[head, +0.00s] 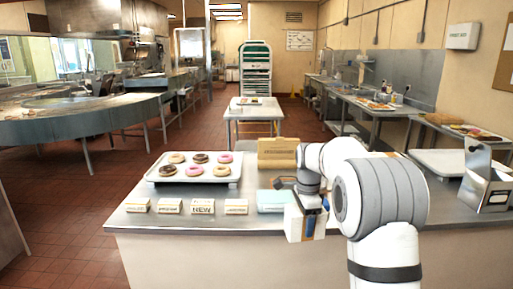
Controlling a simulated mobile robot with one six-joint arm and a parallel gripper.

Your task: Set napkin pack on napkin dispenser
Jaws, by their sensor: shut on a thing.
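My gripper (309,203) hangs over the front edge of the counter, right of centre. It is shut on a white block, which looks like the napkin pack (304,226). My wrist partly covers the block and the fingertips are hard to make out. An open-topped metal holder (484,188), which looks like the napkin dispenser, stands upright at the far right of the counter. The white block is well to the left of this holder, apart from it, with my arm between them in the picture.
A tray (238,183) of several donuts sits on the counter's left, with small label cards (202,207) in front. A tan box (277,153) stands behind. A white tray (441,163) lies near the holder.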

